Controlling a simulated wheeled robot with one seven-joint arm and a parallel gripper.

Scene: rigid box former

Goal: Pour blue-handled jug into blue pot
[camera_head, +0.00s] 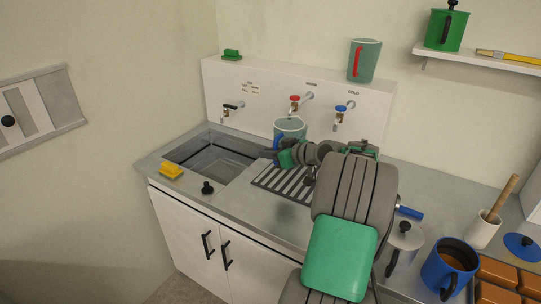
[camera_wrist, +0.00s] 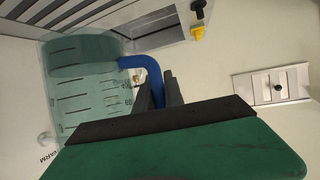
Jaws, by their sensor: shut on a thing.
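The blue-handled jug (camera_head: 290,128) is a clear greenish measuring jug, roughly upright in front of the wall taps and above the back of the drainer. In the wrist view the jug (camera_wrist: 85,95) shows dark scale marks; I cannot tell how much it holds. My gripper (camera_head: 279,152) is shut on its blue handle (camera_wrist: 146,75), with the dark fingers (camera_wrist: 160,92) around it. My arm hides part of the jug's lower side in the head view. The blue pot (camera_head: 436,271) stands at the right front of the counter, open, with brown contents.
Red (camera_head: 294,99) and blue (camera_head: 341,108) taps stand close by. A grey lidded pot (camera_head: 404,240), white utensil holder (camera_head: 484,229) and blue lid (camera_head: 522,247) surround the blue pot.

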